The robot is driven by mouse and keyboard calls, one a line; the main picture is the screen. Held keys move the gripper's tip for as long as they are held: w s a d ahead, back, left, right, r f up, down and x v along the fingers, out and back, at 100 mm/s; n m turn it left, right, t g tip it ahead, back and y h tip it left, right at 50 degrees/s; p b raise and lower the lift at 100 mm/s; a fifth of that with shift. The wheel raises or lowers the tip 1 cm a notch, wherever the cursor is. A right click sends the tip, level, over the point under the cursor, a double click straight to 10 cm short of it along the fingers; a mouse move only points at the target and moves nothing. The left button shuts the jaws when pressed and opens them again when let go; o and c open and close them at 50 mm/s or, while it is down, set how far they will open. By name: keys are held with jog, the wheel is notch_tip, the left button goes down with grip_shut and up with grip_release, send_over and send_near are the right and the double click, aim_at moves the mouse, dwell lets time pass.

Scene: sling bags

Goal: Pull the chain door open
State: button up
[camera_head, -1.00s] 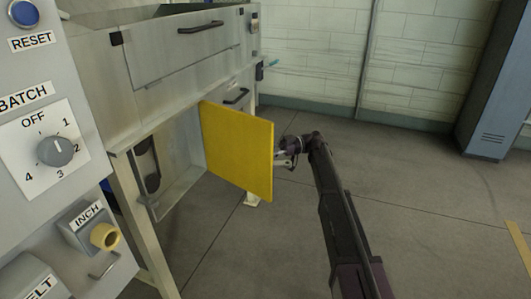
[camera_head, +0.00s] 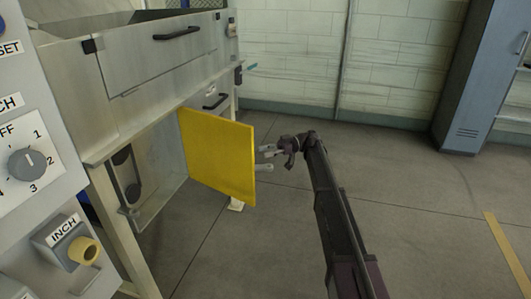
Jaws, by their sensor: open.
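The yellow chain door (camera_head: 217,157) stands swung wide open, out from the front of the grey machine. Behind it the opening (camera_head: 150,180) shows a dark chain or pulley part (camera_head: 128,175). My gripper (camera_head: 264,160) is just right of the door's free edge, with its fingers spread and pointing left. It holds nothing, and a small gap shows between it and the door. The far face of the door is hidden.
A control panel with a dial (camera_head: 26,163) and an INCH button (camera_head: 83,250) stands close at left. A drawer with a black handle (camera_head: 177,33) is above the opening. A blue-grey locker (camera_head: 473,80) stands at back right. The floor right of my arm is clear.

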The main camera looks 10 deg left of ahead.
jog(key=shift+s+f, duration=0.1)
jog(key=c, duration=0.3)
jog(key=shift+s+d+f+m, duration=0.15)
jog(key=shift+s+m, duration=0.1)
jog(key=shift+m, duration=0.05)
grip_shut()
jog(key=s+d+f+m+t+h, duration=0.5)
jog(key=s+d+f+m+h, duration=0.2)
jog(key=s+d+m, duration=0.5)
jog(key=s+d+f+m+t+h, duration=0.4)
jog(key=s+d+f+m+h, duration=0.4)
jog(key=s+d+f+m, duration=0.3)
jog(key=s+d+m, duration=0.1)
jog(key=s+d, duration=0.3)
jog(key=d, duration=0.1)
jog(key=shift+s+d+t, duration=0.2)
jog(key=shift+s+t, duration=0.1)
jog(key=shift+t, duration=0.1)
jog(key=shift+a, duration=0.1)
